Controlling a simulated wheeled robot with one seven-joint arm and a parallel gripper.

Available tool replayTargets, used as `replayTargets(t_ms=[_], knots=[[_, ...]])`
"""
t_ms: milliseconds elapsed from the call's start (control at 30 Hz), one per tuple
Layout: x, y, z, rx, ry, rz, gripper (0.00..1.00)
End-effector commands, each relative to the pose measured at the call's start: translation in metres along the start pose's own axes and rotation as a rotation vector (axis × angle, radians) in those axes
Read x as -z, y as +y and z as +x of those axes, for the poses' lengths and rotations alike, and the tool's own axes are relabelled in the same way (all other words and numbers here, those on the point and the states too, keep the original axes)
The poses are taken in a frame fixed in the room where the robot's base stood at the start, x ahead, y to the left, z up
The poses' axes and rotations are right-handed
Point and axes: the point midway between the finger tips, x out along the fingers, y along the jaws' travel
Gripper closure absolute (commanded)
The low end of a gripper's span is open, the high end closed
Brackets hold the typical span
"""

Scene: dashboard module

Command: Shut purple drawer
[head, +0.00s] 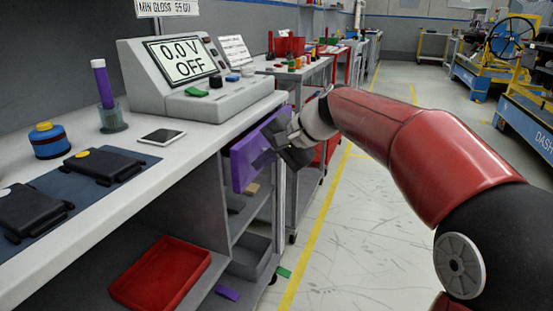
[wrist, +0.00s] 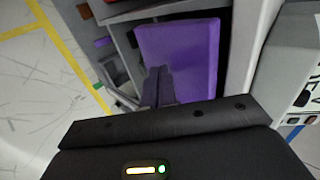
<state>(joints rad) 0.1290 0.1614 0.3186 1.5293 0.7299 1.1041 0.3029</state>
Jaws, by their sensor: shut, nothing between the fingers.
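The purple drawer (head: 247,158) sits under the worktop at the right end of the bench. Its purple front faces the aisle, and its upper edge stands out a little from the bench front. My gripper (head: 268,158) is at the drawer front, coming from the right, and covers part of it. In the wrist view the purple drawer front (wrist: 180,57) fills the upper middle. The shut fingers (wrist: 158,75) are against or just in front of its lower left part; I cannot tell if they touch. Nothing is between the fingers.
Above the drawer, the bench worktop (head: 150,177) holds a meter (head: 195,75) and several small items. Open shelves below hold a red tray (head: 160,275) and a grey bin (head: 251,257). Small purple and green pieces lie low down near the bench. The aisle floor at right is clear.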

Motion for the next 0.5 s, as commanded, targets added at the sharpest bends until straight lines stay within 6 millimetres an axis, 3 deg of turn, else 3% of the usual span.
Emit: replayTargets(t_ms=[367,500], knots=[[0.000,-0.002,0.002,0.000,0.001,0.000,1.00],[0.000,-0.012,0.009,0.000,-0.003,-0.001,1.00]])
